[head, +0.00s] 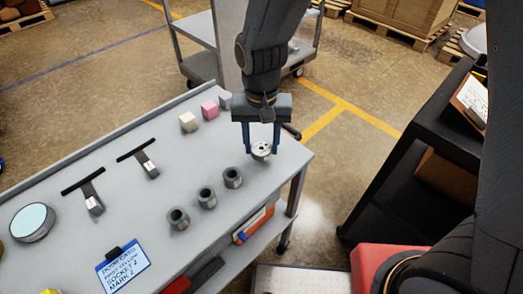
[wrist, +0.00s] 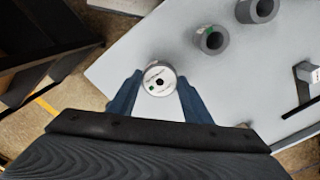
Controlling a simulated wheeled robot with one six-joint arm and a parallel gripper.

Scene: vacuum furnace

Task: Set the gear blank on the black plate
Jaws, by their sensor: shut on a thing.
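The gear blank, as I take it, is a small round silver piece (head: 262,149) with a dark hole in its middle. It also shows in the wrist view (wrist: 159,79), face towards the camera, with faint markings. My gripper (head: 261,146) points down and is shut on it, one blue finger on each side. It is over the right end of the grey table; I cannot tell whether it touches the top. I cannot make out a black plate for certain in either view.
Several hollow grey cylinders (head: 206,197) stand in a row left of my gripper. Pink and pale blocks (head: 209,109) lie behind. Two levers in black slots (head: 138,150), a round dish (head: 32,222) and a written card (head: 123,266) are further left. A black shelf unit (head: 420,150) stands right.

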